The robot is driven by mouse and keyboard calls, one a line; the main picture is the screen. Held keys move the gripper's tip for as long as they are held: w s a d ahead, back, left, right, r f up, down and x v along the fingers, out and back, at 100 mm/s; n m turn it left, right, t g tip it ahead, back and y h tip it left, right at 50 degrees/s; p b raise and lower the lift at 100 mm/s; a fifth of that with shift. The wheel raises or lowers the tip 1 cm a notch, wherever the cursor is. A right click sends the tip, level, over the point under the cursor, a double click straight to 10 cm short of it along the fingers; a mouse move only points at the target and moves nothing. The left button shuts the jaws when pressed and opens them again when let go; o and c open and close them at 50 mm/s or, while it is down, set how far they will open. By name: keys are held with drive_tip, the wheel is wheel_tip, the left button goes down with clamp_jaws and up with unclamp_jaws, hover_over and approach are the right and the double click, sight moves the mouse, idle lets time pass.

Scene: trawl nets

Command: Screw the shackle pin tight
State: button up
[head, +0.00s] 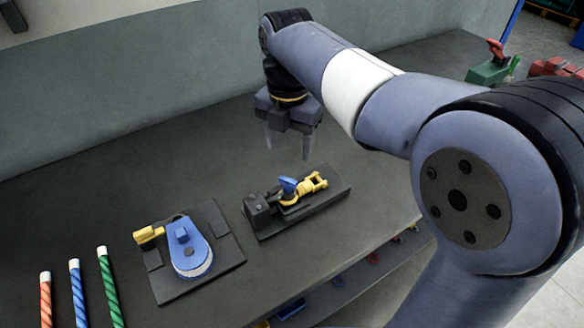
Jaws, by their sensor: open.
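A yellow shackle (313,183) lies on a dark block fixture (319,203) in the middle of the bench. A blue piece (288,185), which looks like the head of the shackle pin, stands up at its left end. How far the pin is screwed in is too small to tell. My gripper (288,151) points down above and behind the fixture. Its two fingers are apart with nothing between them, and they touch neither the shackle nor the blue piece.
Left of the fixture, a blue device with a yellow handle (186,245) sits on a dark plate (227,252). Green (487,73) and red (554,67) tools are at the back right. The bench (130,165) is clear behind.

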sight(289, 179)
wheel_tip(289, 179, down, 9)
drive_tip(key=shift+f, duration=0.1)
drive_tip(key=shift+c, duration=0.2)
drive_tip(key=c, duration=1)
drive_tip(key=shift+o, duration=0.2)
